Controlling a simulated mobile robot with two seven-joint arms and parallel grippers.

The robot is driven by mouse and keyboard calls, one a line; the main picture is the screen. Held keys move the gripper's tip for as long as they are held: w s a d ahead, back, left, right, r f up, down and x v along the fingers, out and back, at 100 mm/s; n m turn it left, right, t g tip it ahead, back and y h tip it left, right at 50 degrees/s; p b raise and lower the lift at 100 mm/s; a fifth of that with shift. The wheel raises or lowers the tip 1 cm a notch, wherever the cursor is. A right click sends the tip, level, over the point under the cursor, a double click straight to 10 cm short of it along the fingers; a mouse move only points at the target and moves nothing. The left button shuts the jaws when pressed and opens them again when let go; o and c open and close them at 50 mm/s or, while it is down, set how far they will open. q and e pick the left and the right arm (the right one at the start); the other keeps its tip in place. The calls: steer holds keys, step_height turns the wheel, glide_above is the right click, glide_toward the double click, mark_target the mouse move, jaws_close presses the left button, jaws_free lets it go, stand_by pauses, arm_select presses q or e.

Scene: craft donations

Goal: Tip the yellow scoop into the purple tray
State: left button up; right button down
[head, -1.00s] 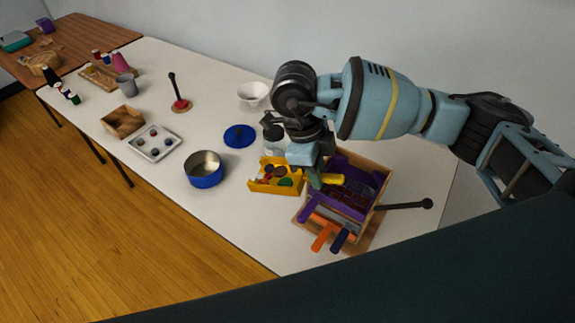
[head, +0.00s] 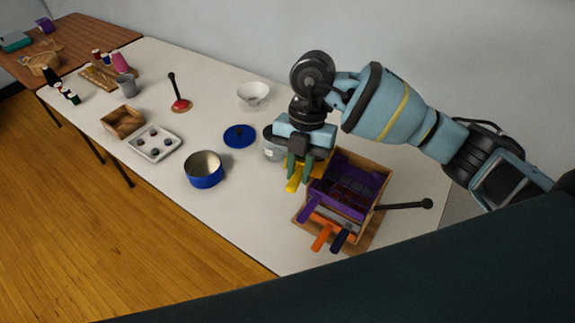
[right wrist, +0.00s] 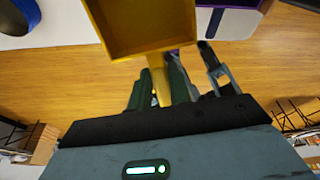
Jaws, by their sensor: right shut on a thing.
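My right gripper (head: 298,168) is shut on the handle (head: 292,184) of the yellow scoop, above the table beside the wooden crate. The scoop pan (head: 319,167) is steeply tilted and partly hidden behind the gripper. In the right wrist view the handle (right wrist: 160,88) lies between the fingers, and the visible face of the yellow scoop (right wrist: 145,25) is bare. The purple tray (head: 345,190) sits in the wooden crate, just right of the scoop. Dark reddish and grey patches show in it; I cannot tell what they are. My left gripper is not in view.
A dark rod (head: 405,205) sticks out right of the crate. Orange (head: 321,238) and dark blue (head: 340,240) handles jut from its front. A blue pot (head: 205,172), blue lid (head: 240,136) and grey can (head: 271,146) stand left. Bare tabletop lies in front of the pot.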

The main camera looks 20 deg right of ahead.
steer(key=m+t, duration=0.1)
steer(key=m, duration=0.2)
steer(key=a+m+t+y, duration=0.1)
steer(key=m, duration=0.3)
steer(key=a+m, duration=0.1)
steer(key=m, duration=0.3)
steer(key=shift+w+a+r+t, duration=0.15)
steer(key=shift+w+r+t, duration=0.15)
steer(key=shift+t, duration=0.1)
steer(key=shift+y, duration=0.3)
